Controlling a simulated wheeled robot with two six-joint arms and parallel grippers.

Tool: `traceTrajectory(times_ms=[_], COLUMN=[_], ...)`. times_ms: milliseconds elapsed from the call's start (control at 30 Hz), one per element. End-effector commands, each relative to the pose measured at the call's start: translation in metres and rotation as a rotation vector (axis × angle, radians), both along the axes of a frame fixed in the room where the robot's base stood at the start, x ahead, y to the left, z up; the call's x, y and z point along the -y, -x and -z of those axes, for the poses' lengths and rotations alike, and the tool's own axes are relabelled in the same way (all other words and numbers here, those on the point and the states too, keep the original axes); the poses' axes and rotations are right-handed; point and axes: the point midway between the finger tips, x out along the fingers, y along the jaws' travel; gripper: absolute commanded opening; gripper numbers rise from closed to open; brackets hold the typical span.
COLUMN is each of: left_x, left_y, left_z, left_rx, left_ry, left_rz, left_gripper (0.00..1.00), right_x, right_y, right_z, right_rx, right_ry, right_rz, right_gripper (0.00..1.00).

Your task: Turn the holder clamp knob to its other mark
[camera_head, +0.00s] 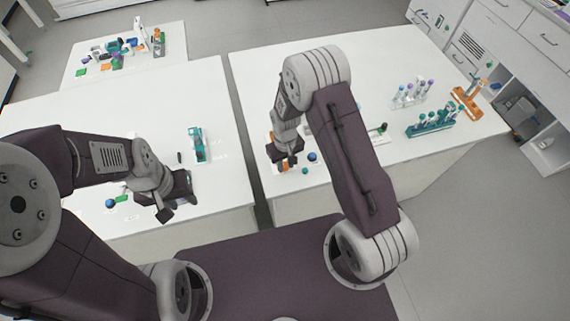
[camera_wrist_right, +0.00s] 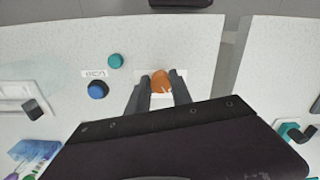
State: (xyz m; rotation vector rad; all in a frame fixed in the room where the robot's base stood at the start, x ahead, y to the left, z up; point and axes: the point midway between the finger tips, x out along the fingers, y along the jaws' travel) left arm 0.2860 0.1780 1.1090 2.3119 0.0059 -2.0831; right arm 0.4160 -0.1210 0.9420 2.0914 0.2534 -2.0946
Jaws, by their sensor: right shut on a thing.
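An orange knob (camera_wrist_right: 160,80) with a small pale mark on its front sits on a white plate (camera_wrist_right: 147,93) in the right wrist view. My right gripper (camera_wrist_right: 158,88) is shut on it, with one dark finger on each side. In the head view, my right gripper (camera_head: 285,163) is low at the near left part of the right table, and the orange knob is mostly hidden there. My left gripper (camera_head: 178,208) hangs over the near edge of the left table, fingers apart and empty. Which marks the knob points to cannot be read.
A blue knob (camera_wrist_right: 97,89) and a teal button (camera_wrist_right: 116,61) lie left of the orange knob. Tube racks (camera_head: 430,124) and an orange stand (camera_head: 467,100) are at the right table's far right. A teal holder (camera_head: 199,145) stands on the left table. A gap separates the tables.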

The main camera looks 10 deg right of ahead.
Motion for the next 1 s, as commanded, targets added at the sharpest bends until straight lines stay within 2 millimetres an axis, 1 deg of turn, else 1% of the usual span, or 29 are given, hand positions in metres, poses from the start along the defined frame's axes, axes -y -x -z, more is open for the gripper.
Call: traceTrajectory(times_ms=[33, 300, 700, 733, 767, 800, 1000], left_x=[0.0, 0.0, 0.0, 0.0, 0.0, 0.0, 0.0], left_y=[0.0, 0.0, 0.0, 0.0, 0.0, 0.0, 0.0], left_z=[0.0003, 0.0009, 0.0008, 0.0008, 0.0008, 0.0008, 0.001], left_rx=[0.0, 0.0, 0.0, 0.0, 0.0, 0.0, 0.0], left_ry=[0.0, 0.0, 0.0, 0.0, 0.0, 0.0, 0.0], left_rz=[0.0, 0.0, 0.0, 0.0, 0.0, 0.0, 0.0], left_gripper=[0.36, 0.36, 0.36, 0.36, 0.36, 0.36, 0.36], right_x=[-0.0004, -0.0003, -0.0005, -0.0005, -0.0005, -0.0004, -0.0002], right_y=[-0.0036, -0.0041, -0.0045, -0.0045, -0.0045, -0.0042, -0.0023], right_z=[-0.0016, -0.0021, -0.0024, -0.0024, -0.0024, -0.0023, -0.0012], right_rx=[0.01, 0.012, 0.013, 0.013, 0.013, 0.012, 0.007], right_ry=[-0.001, -0.002, -0.002, -0.002, -0.002, -0.002, -0.001], right_rz=[-0.015, -0.065, -0.071, -0.071, -0.071, -0.071, -0.07], right_gripper=[0.0, 0.0, 0.0, 0.29, 0.37, 0.48, 0.48])
